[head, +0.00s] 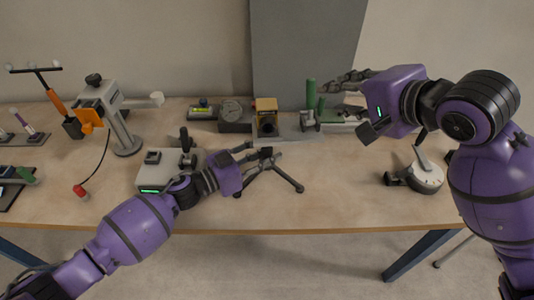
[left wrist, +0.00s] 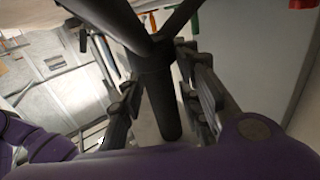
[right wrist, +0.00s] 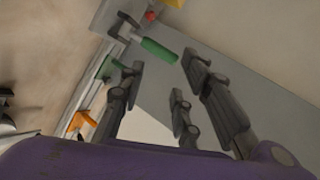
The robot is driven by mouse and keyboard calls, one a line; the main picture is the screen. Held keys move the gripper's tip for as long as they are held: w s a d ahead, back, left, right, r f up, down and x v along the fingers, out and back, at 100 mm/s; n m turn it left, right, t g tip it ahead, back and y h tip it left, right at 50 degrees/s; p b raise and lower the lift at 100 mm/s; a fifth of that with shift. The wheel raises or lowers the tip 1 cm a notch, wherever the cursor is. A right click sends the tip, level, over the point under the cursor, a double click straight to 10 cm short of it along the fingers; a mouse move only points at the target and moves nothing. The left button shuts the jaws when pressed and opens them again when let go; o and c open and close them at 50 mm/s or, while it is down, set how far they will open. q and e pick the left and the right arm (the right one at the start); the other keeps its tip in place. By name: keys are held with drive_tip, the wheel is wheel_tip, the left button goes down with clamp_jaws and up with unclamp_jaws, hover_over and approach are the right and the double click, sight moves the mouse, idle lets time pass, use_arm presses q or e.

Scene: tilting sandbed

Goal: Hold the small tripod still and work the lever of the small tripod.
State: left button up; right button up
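The small tripod (head: 285,172) is dark, with spread legs, and stands on the table near its front edge, in the middle. In the left wrist view its dark post (left wrist: 163,95) lies between my left fingers, with legs running off the top. My left gripper (head: 258,154) is around the post with its fingers apart, and narrow gaps show beside the post. I cannot pick out the tripod's lever. My right gripper (head: 345,95) is open and empty, raised at the back right, away from the tripod. It also shows open in the right wrist view (right wrist: 160,75).
A grey box with a green light (head: 150,178) stands left of the tripod. A stand with an orange part (head: 120,125) is further left. A yellow-topped device (head: 266,117) and green-handled clamp (head: 311,95) are behind. A round white device (head: 424,178) is right; table between is clear.

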use_arm(q)
drive_tip(key=shift+s+d, duration=0.15)
clamp_jaws()
use_arm(e)
drive_tip(key=shift+c, duration=0.3)
